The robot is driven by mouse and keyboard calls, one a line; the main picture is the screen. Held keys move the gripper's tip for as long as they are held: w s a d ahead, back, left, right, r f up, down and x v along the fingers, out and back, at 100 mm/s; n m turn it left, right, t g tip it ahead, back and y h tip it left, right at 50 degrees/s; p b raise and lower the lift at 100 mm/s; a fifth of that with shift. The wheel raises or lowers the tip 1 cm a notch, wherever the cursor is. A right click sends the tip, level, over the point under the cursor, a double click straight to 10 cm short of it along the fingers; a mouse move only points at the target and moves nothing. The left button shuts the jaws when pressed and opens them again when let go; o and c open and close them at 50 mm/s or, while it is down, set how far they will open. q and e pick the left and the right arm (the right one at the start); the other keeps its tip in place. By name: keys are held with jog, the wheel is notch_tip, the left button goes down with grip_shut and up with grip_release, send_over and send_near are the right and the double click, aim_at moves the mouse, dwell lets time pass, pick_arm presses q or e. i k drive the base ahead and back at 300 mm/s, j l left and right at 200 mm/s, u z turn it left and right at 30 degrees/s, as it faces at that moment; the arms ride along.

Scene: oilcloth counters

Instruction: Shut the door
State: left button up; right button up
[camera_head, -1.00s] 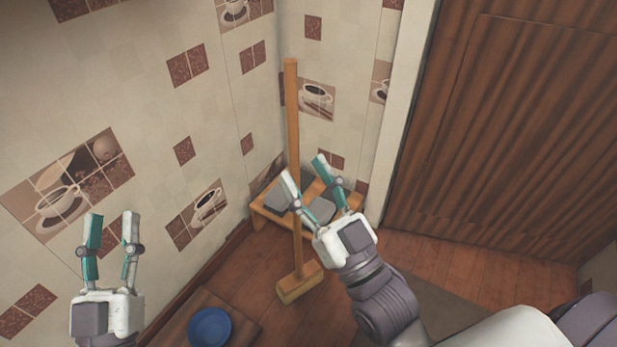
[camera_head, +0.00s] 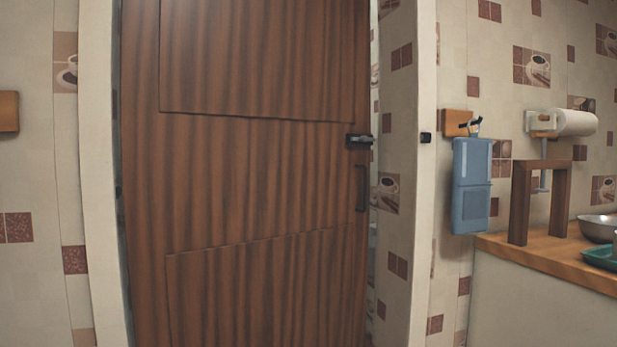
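The brown wooden door (camera_head: 250,190) fills the middle of the head view. It stands slightly ajar, with a gap along its right edge through which tiled wall shows. A dark latch (camera_head: 360,139) and a dark pull handle (camera_head: 361,188) sit near that right edge. The pale door frame (camera_head: 407,180) stands to the right of the gap, with a small dark catch (camera_head: 427,138) on it. Neither of my grippers is in view.
Right of the frame, a blue container (camera_head: 471,185) hangs from a wooden wall hook. A wooden counter (camera_head: 550,258) at the right holds a brown wooden stand (camera_head: 518,205), a metal bowl (camera_head: 598,228) and a green tray (camera_head: 601,257). A paper roll (camera_head: 575,122) is on the wall.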

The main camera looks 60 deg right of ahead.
aim_at(246, 185)
jog(key=z, duration=1.75)
